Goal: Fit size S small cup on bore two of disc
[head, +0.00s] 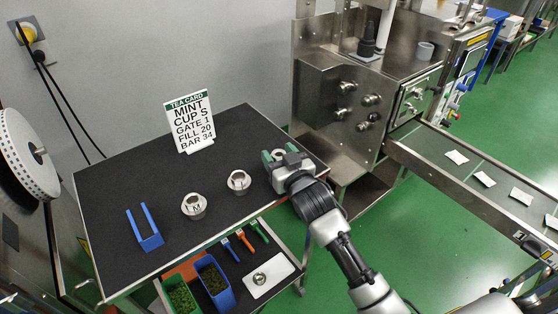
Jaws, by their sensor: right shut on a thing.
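My right gripper (276,156) is at the right end of the dark table. It is shut on a small metal cup (279,154), mostly hidden between the fingers; no letter on it can be read. Two other metal cups stand on the table to its left: one marked M (194,206), and one nearer the gripper (238,182) whose mark is too small to read. I cannot make out a disc with bores in this view. A card (188,121) reads MINT, CUP S, GATE 1, FILL 20, BAR 34. My left gripper is not in view.
The dark table (125,185) holds a blue forked tool (150,241). Below are blue (217,285) and green bins, small coloured tools and a white tray (281,268) with a metal piece. A steel machine (335,92) stands right, beside a conveyor (449,182) carrying packets.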

